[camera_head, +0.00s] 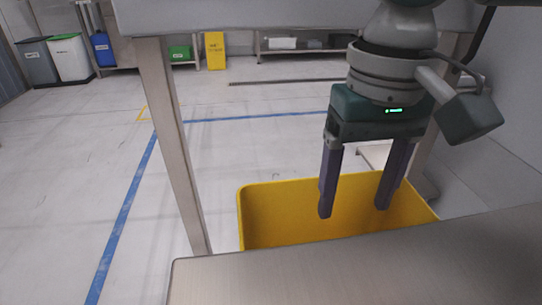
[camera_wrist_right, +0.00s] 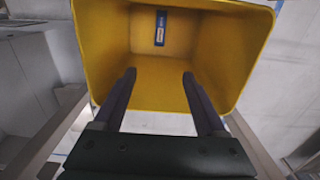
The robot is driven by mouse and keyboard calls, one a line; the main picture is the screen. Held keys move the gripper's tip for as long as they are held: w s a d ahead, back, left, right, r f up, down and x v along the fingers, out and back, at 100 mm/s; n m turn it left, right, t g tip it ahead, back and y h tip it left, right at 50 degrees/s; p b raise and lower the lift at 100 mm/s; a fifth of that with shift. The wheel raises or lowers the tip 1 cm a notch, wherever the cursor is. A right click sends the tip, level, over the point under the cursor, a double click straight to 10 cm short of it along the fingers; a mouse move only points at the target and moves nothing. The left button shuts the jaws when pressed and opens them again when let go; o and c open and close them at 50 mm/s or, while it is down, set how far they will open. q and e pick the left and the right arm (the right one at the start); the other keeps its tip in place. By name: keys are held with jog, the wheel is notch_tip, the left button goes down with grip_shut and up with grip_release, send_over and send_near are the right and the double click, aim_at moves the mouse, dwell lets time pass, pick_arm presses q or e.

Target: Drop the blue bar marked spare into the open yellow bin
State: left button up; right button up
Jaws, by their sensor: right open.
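The yellow bin (camera_head: 290,208) stands open behind the near metal surface in the head view, and its inside fills much of the right wrist view (camera_wrist_right: 105,45). The blue bar (camera_wrist_right: 160,37) lies inside the bin, with a pale label on it too small to read. The bar is hidden from the head view by the bin and the metal edge. My right gripper (camera_head: 353,211) points down over the bin with its fingers apart and nothing between them; they also show in the wrist view (camera_wrist_right: 159,75), apart from the bar. My left gripper is not in view.
A bare metal surface (camera_head: 360,268) lies in front of the bin. A frame leg (camera_head: 176,150) rises left of it. Far bins, a blue container (camera_head: 103,50) and a yellow sign (camera_head: 215,50) stand at the back. The floor (camera_head: 70,150) at left is clear.

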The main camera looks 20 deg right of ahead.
notch_tip(320, 180, up, 10)
jog(key=p, duration=0.3)
jog(key=shift+p, duration=0.35)
jog(key=shift+f, duration=0.1)
jog(key=s+a+r+n+t+y+p, duration=0.1)
jog(key=s+a+r+n+y+p, duration=0.15)
jog(key=a+r+p, duration=0.4)
jog(key=s+a+r+n+t+y+p, duration=0.1)
jog(key=s+a+r+n+y+p, duration=0.2)
jog(key=a+p, duration=0.55)
jog(key=s+d+r+t+h+p, duration=0.1)
jog(key=s+d+r+h+p, duration=0.25)
jog(key=d+p, duration=0.35)
jog(key=s+d+r+t+h+p, duration=0.1)
jog(key=s+d+r+h+p, duration=0.1)
jog(key=s+d+r+p, duration=0.4)
notch_tip(320, 180, up, 36)
jog(key=p, duration=3.8)
jog(key=shift+w+d+f+m, duration=0.15)
jog(key=shift+w+d+m, duration=0.2)
jog(key=shift+m, duration=0.1)
